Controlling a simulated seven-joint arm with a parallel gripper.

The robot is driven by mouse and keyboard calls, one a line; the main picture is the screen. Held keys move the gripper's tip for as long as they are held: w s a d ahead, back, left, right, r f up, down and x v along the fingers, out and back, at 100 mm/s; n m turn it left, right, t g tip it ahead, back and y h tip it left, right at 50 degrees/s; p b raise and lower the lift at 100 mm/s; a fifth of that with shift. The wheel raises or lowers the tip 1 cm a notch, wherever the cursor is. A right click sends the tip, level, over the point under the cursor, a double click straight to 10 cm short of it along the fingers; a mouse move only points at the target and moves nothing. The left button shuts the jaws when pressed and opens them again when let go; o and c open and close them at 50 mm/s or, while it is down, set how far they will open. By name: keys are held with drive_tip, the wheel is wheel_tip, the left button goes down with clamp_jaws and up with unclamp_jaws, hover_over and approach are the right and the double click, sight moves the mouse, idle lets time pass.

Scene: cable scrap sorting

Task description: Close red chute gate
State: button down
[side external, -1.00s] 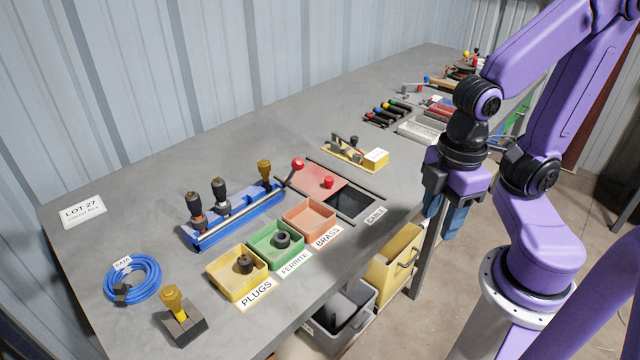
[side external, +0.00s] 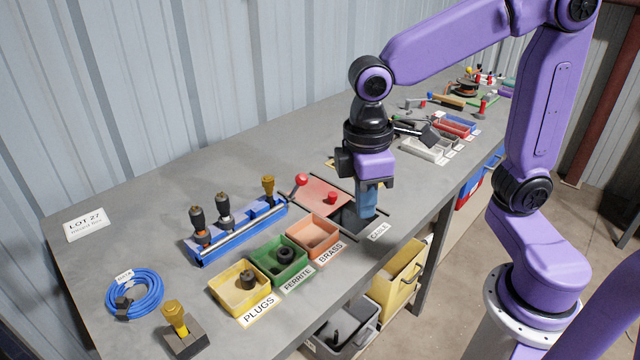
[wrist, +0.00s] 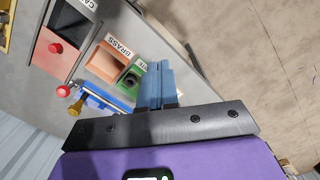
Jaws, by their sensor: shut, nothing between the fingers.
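The red chute gate (side external: 318,190) is a flat sliding plate with a red knob (side external: 331,198), lying between dark rails on the bench. It covers the left part of the chute; the dark opening (side external: 346,214) shows beside it, near the CABLE label. In the wrist view the gate (wrist: 50,60) and its knob (wrist: 56,47) are at upper left, with the dark opening (wrist: 72,24) above. My gripper (side external: 366,214) is shut and empty, raised in front of the opening in the side view and hiding part of it. It appears apart from the knob.
A red ball-ended lever (side external: 300,180) rises close to the gate's left side, by the blue tool rack (side external: 235,230). The open brass (side external: 313,236), ferrite (side external: 278,261) and plugs (side external: 239,287) trays line the front. A yellow piece behind my gripper is mostly hidden.

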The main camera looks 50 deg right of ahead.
drive_tip(key=w+a+m, duration=0.2)
drive_tip(key=w, duration=1.2)
drive_tip(key=w+d+f+m+g, duration=0.1)
drive_tip(key=w+d, duration=0.1)
drive_tip(key=w, duration=0.3)
drive_tip(key=w+d+f+m+g, duration=0.1)
drive_tip(key=w+d, duration=0.2)
drive_tip(key=w, duration=0.3)
drive_tip(key=w+d+f+m+h, duration=0.1)
drive_tip(key=w+d+f, duration=0.1)
drive_tip(key=w, duration=0.4)
drive_tip(key=shift+w+d+g, duration=0.25)
drive_tip(key=shift+d+g, duration=0.15)
drive_tip(key=w+d+f+m+g, duration=0.1)
drive_tip(key=w+d+f+m, duration=0.3)
drive_tip(key=d, duration=0.5)
drive_tip(key=n, duration=0.1)
hover_over(320, 200)
drive_tip(key=w, duration=0.4)
drive_tip(key=shift+s+a+f, duration=0.1)
drive_tip(key=shift+a+f, duration=0.1)
drive_tip(key=shift+f, duration=2.55)
drive_tip(key=shift+s+a+f, duration=0.1)
drive_tip(key=shift+a+f, duration=0.1)
drive_tip(key=shift+f, duration=2.5)
drive_tip(key=shift+s+r, duration=0.2)
drive_tip(key=shift+s+d, duration=0.25)
drive_tip(key=shift+s, duration=0.55)
drive_tip(key=shift+s+d, duration=0.2)
drive_tip(key=shift+s, duration=0.55)
